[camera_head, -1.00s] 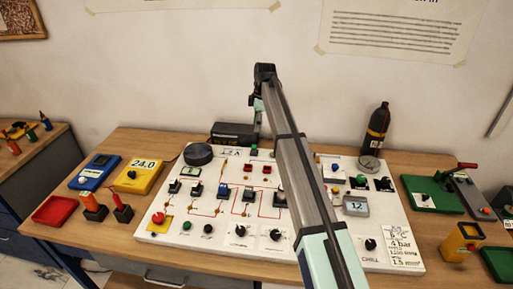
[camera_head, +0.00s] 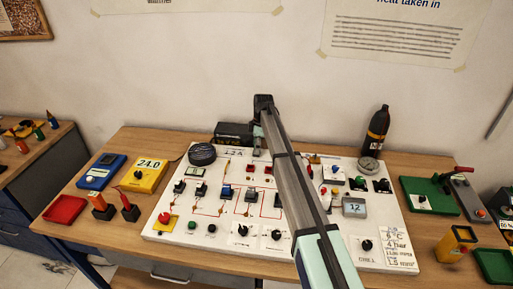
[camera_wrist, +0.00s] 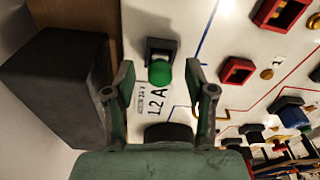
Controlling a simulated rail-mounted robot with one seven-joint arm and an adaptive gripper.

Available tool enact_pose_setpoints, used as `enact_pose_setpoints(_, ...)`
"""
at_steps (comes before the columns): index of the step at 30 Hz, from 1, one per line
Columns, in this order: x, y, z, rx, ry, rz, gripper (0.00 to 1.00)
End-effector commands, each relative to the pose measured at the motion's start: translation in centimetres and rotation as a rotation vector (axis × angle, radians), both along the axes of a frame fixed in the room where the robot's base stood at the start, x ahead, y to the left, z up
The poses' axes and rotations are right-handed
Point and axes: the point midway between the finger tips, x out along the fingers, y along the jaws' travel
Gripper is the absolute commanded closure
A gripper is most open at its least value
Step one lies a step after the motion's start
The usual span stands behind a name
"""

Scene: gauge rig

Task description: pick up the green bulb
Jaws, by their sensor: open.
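The green bulb (camera_wrist: 159,72) sits in a dark square socket (camera_wrist: 161,47) on the white panel (camera_wrist: 182,17), beside the printed "1.2 A" label. In the wrist view my gripper (camera_wrist: 162,74) is open, with one finger on each side of the bulb and a visible gap to each. I cannot tell how far the fingertips are above the panel. In the head view my arm reaches over the panel to its back edge, and the bulb cannot be made out there.
A black box (camera_wrist: 58,88) stands close left of my gripper in the wrist view. Red holders (camera_wrist: 237,71) and a blue switch (camera_wrist: 290,111) lie to the right. A dark bottle (camera_head: 377,131) stands behind the panel.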

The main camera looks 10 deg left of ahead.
Motion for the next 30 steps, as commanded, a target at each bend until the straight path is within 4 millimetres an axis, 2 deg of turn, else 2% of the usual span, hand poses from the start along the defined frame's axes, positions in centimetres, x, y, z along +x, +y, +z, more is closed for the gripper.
enact_pose_setpoints(8, -0.02, 0.07, -0.70, 0.000, 0.000, 0.000, 0.45)
enact_pose_setpoints(10, -0.02, 0.07, -0.69, 0.000, 0.000, 0.000, 0.63)
enact_pose_setpoints(13, -0.03, 0.07, -0.68, 0.000, 0.000, 0.000, 0.98)
enact_pose_setpoints(25, -0.01, 0.07, -0.58, 0.000, 0.000, 0.000, 0.99)
enact_pose_setpoints(30, 0.04, 0.08, 0.19, 0.000, -0.002, 0.000, 0.99)
